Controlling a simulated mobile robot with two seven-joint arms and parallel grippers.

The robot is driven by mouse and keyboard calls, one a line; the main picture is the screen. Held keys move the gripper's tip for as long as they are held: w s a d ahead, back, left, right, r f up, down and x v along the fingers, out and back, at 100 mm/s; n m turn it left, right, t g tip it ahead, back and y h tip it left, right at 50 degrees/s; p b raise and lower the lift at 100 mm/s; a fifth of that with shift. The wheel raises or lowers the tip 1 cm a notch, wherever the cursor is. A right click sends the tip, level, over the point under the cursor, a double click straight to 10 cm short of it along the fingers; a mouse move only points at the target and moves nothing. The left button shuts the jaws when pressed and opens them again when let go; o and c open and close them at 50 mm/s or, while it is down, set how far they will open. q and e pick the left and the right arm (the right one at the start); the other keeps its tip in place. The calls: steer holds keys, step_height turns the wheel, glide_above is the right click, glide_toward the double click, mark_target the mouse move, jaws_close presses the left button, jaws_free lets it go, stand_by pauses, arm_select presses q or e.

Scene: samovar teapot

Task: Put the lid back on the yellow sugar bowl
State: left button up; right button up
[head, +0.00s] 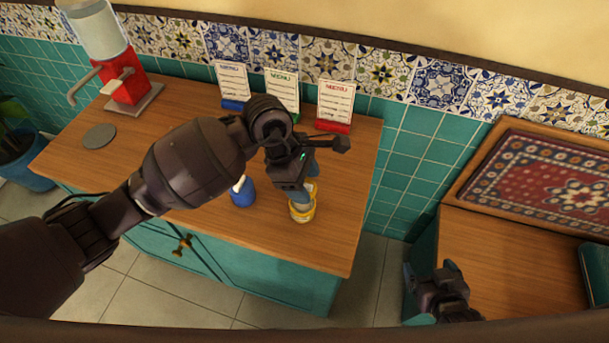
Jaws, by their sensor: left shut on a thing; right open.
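The yellow sugar bowl (302,215) stands upright near the right front part of the wooden counter. My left gripper (306,190) points down right over it and hides part of its top. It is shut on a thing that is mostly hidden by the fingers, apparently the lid. A pale patch shows within the bowl's rim; I cannot tell whether the lid touches the bowl. My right gripper (438,282) is open and empty, low at the right, by the front of the second counter.
A blue pot with a white top (242,192) stands close left of the bowl. Menu cards on blue, green and red (333,125) stands line the back. A red dispenser (127,87) and a grey disc (99,136) are at left. The counter's front right (315,250) is clear.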

arm_select(q)
steer(key=shift+f+b, duration=1.15)
steer(key=shift+f, duration=1.05)
steer(key=shift+r, duration=0.1)
stand_by(0.4)
steer(key=shift+c, duration=0.2)
